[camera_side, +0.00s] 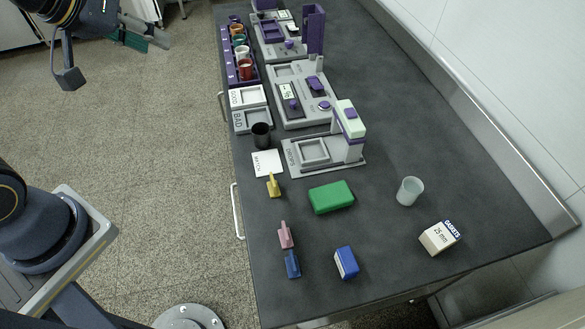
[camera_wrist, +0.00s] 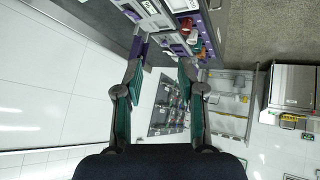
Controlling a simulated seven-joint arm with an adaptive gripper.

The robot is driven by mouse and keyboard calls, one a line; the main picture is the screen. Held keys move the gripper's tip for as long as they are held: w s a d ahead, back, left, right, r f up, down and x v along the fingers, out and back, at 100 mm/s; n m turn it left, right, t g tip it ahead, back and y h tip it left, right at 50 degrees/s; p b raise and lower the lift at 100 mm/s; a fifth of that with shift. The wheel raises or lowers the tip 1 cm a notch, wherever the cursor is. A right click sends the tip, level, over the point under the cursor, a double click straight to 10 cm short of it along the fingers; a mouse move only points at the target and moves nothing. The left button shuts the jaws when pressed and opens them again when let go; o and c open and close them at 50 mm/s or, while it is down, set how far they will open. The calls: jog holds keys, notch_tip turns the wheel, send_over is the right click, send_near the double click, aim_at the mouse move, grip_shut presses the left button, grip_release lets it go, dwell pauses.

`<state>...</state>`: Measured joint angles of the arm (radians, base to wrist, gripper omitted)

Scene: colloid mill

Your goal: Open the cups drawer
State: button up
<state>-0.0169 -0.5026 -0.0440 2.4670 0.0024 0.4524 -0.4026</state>
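Two pale bar handles show on the left-hand front of the dark bench (camera_side: 450,190) in the side view. One is the nearer handle (camera_side: 236,211), and the other is the farther handle (camera_side: 221,106). The drawer fronts are hidden below the bench edge, and no label shows which is the cups drawer. No drawer visibly sticks out. My gripper (camera_side: 108,60) is at the upper left, over the floor, apart from the bench and both handles. In the wrist view my gripper (camera_wrist: 159,72) has its two teal-padded fingers spread wide with nothing between them.
On the bench are a purple rack (camera_side: 230,70) with several small cups, white trays (camera_side: 247,97), grey machines (camera_side: 300,98), a black cup (camera_side: 261,135), a green block (camera_side: 331,197), a clear cup (camera_side: 410,191) and a gaskets box (camera_side: 438,238). Open floor (camera_side: 165,150) lies left of the bench.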

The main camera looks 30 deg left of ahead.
jog(key=w+f+n, duration=0.2)
jog(key=w+f, duration=0.3)
jog(key=f, duration=0.1)
jog(key=n+g+h, duration=0.2)
jog(key=n+g, duration=0.1)
jog(key=g, duration=0.4)
send_near(234, 206)
jog(key=x, duration=0.8)
jog(key=shift+f, duration=0.2)
jog(key=shift+c, duration=0.3)
grip_shut()
